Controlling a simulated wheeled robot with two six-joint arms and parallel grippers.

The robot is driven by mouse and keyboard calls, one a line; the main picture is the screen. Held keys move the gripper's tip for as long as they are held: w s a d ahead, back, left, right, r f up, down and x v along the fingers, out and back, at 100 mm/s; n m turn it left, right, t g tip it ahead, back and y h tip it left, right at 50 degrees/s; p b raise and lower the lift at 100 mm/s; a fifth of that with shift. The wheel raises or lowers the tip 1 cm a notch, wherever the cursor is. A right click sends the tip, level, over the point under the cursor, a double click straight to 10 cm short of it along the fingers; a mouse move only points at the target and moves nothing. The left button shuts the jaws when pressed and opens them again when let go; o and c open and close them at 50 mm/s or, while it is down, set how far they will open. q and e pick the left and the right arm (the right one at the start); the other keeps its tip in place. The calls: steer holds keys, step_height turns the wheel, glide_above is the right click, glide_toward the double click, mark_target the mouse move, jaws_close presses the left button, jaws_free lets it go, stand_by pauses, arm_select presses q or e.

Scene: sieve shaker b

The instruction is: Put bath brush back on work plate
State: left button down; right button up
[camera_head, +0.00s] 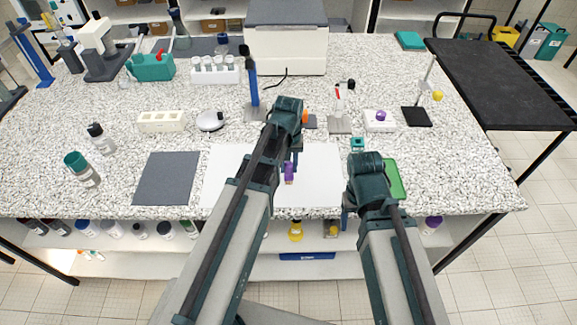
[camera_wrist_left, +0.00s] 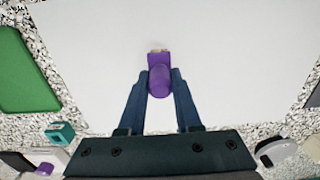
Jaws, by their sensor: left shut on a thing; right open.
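The bath brush (camera_head: 289,172) is a small purple piece. In the left wrist view the brush (camera_wrist_left: 160,80) has a rounded purple body and a beige tip at its far end. My left gripper (camera_head: 290,160) is shut on it, one finger on each side; the fingers also show in the left wrist view (camera_wrist_left: 160,90). The brush is over the white work plate (camera_head: 325,180), and I cannot tell whether it touches. The plate fills most of the left wrist view (camera_wrist_left: 230,60). My right gripper (camera_head: 346,216) is open near the table's front edge, partly hidden by its arm.
A dark grey mat (camera_head: 166,178) lies left of the plate, and a green plate (camera_head: 395,180) lies right of it, beside my right arm. A teal block (camera_head: 358,144), a scale (camera_head: 380,121) and a white mouse-shaped item (camera_head: 210,121) stand behind. The white plate is otherwise clear.

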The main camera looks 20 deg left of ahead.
arm_select(q)
steer(key=c, duration=0.6)
jaws_free()
steer(key=shift+f, duration=0.15)
step_height(320, 180, up, 12)
steer(key=r+p, duration=0.1)
steer(key=p, duration=1.1)
steer(key=s+d+m+y, duration=0.1)
steer(key=s+d+m, duration=0.5)
steer(key=s+d, duration=0.4)
steer(key=s, duration=0.4)
steer(key=shift+s+d+f+m, duration=0.15)
steer(key=shift+d+f+m, duration=0.1)
steer(key=shift+m, duration=0.15)
step_height(320, 180, down, 10)
steer(key=b, duration=0.9)
